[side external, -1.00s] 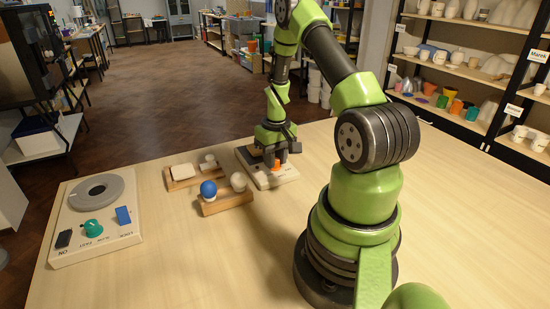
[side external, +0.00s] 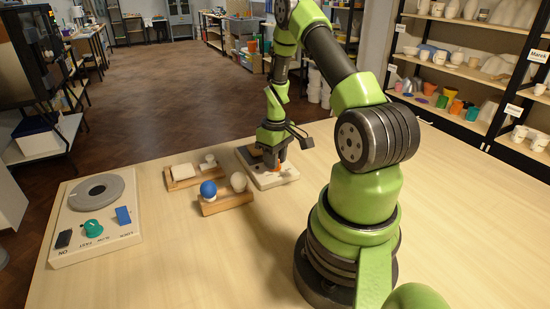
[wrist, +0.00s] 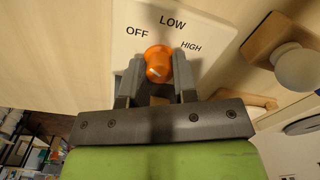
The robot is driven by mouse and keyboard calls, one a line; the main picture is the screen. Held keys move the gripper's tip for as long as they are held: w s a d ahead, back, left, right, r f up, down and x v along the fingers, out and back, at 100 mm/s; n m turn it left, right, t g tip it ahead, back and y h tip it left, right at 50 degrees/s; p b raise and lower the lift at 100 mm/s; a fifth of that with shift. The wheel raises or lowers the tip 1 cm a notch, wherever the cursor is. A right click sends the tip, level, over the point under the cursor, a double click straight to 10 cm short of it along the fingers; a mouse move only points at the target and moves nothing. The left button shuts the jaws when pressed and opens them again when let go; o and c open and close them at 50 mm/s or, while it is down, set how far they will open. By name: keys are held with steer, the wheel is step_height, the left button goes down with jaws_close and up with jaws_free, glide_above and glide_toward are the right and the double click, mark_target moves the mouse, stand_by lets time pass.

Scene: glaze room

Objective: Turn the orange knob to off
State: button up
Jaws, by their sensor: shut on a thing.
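The orange knob (wrist: 158,64) sits on a white panel (wrist: 180,27) printed OFF, LOW and HIGH in the wrist view. OFF is to the knob's upper left, LOW above it and HIGH to its upper right. The knob has a small pale mark on its near part; I cannot tell which label it is set to. My gripper (wrist: 158,72) has one finger on each side of the knob and is shut on it. In the side view my gripper (side external: 275,163) points down over the white panel (side external: 283,179) and mostly hides the knob.
A control board with a green knob (side external: 93,228) lies at the far left. The front table is clear.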

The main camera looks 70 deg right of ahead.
steer(key=o, duration=0.9)
steer(key=r, duration=0.8)
steer(key=shift+d+r, duration=0.2)
steer(key=shift+r, duration=0.8)
